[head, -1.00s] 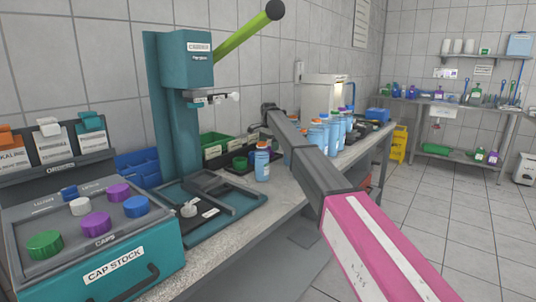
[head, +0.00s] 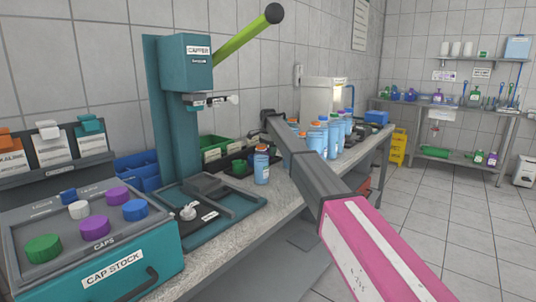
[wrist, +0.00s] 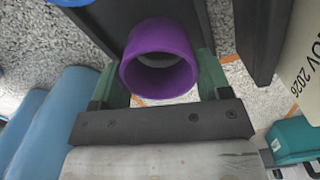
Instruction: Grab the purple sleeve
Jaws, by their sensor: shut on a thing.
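The purple sleeve (wrist: 159,62) is a short hollow ring seen in the wrist view. It sits between the two green-tipped fingers of my gripper (wrist: 160,78), one finger on each side of it. My gripper is shut on the sleeve. Speckled counter surface shows around it, and I cannot tell whether the sleeve is still touching something below. In the head view my arm reaches over the bench toward the back, and the fingers and sleeve are hidden there behind my arm and the bottles.
Several blue bottles (head: 316,138) stand close to my arm on the bench, and one bottle (head: 261,165) stands apart on the left. A teal capper (head: 187,110) and a cap stock box (head: 120,262) are at left. Dark upright panels (wrist: 262,38) flank the sleeve.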

